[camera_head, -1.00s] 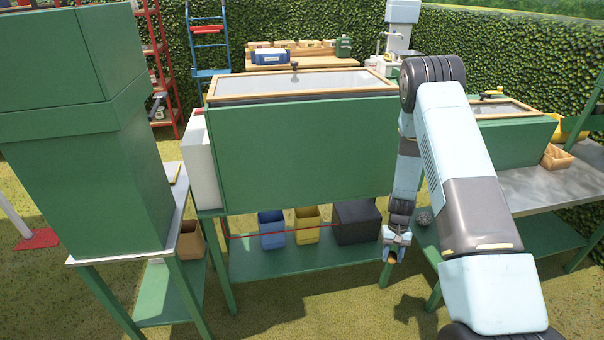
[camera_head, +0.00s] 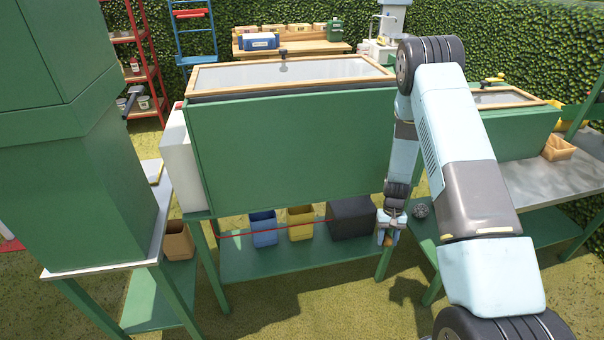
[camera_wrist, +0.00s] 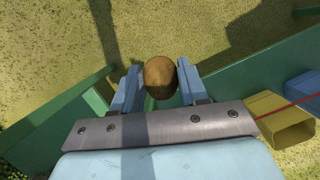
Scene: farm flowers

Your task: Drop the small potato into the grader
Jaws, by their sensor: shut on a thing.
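My gripper (camera_head: 388,238) hangs low, pointing down, beside the right front leg of the green bench. In the wrist view my gripper (camera_wrist: 160,85) is shut on a small brown, rounded potato (camera_wrist: 160,74), held between the two blue fingers above the grass. No part in view is clearly marked as the grader. The broad green cabinet (camera_head: 290,150) with a wood-framed clear lid (camera_head: 290,73) stands on the bench, with its inside hidden. A tall green box (camera_head: 75,190) stands at the left; its top is out of frame.
On the bench's lower shelf (camera_head: 290,262) stand a blue bin (camera_head: 264,231), a yellow bin (camera_head: 300,222) and a black box (camera_head: 350,218), with a red line across their front. A grey-topped table (camera_head: 540,190) is at the right. Grass lies open in front.

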